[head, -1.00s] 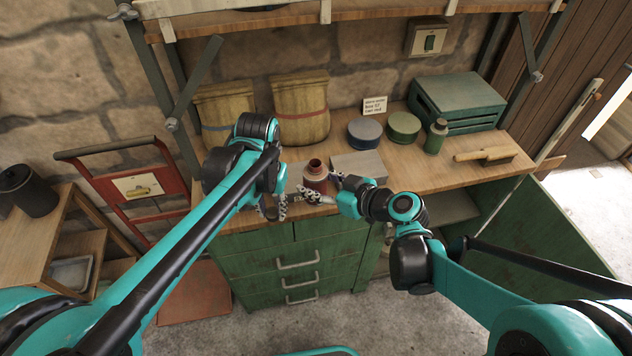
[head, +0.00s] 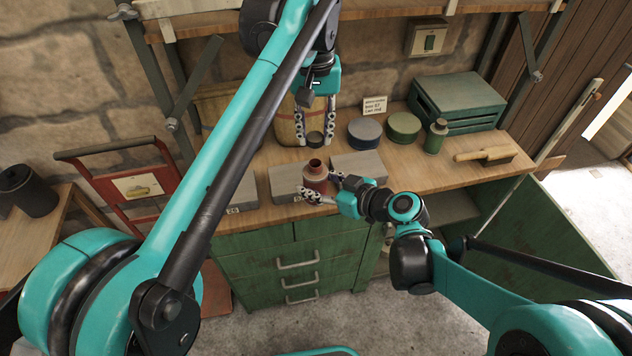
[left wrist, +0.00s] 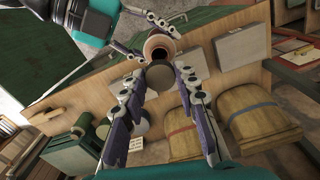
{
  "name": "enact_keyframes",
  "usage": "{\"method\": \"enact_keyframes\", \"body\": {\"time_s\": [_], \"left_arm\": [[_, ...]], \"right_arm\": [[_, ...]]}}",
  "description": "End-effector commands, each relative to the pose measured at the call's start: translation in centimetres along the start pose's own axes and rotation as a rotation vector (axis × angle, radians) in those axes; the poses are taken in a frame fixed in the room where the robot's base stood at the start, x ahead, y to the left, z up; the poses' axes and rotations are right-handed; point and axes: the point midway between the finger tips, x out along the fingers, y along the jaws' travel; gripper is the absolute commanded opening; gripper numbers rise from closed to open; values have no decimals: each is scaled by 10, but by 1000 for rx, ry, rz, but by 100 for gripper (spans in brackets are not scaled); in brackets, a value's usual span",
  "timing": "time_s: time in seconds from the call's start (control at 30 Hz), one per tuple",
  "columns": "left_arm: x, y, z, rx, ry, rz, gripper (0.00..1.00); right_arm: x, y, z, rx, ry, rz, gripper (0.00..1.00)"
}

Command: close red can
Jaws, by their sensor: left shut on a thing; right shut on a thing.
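The red can (head: 314,178) stands upright on the front part of the workbench, its round mouth open at the top. My right gripper (head: 326,187) is shut on the can from the front right; it also shows in the left wrist view (left wrist: 150,38). My left gripper (head: 316,138) is above and behind the can, pointing down, shut on a small dark round cap (head: 315,139). In the left wrist view the cap (left wrist: 163,79) hangs between the fingertips, apart from the can's open mouth (left wrist: 159,47).
Grey blocks (head: 358,164) flank the can. Behind are tan sacks (head: 287,122), a blue tin (head: 364,131), a green tin (head: 403,126), a green bottle (head: 435,138) and a green crate (head: 458,100). A brush (head: 486,154) lies at right.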

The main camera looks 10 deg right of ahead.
Motion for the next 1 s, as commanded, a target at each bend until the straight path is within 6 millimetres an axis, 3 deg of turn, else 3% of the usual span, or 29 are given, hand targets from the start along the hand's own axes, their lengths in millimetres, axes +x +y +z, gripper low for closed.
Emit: {"method": "enact_keyframes", "body": {"time_s": [0.27, 0.7, 1.0], "left_arm": [[3, 0, 0, 2, 0, 0, 19], [38, 0, 0, 3, 0, 0, 19], [41, 0, 0, 3, 0, 0, 19]], "right_arm": [[0, 0, 0, 1, 1, 0, 0], [0, 0, 0, 1, 1, 0, 0], [0, 0, 0, 1, 1, 0, 0]]}}
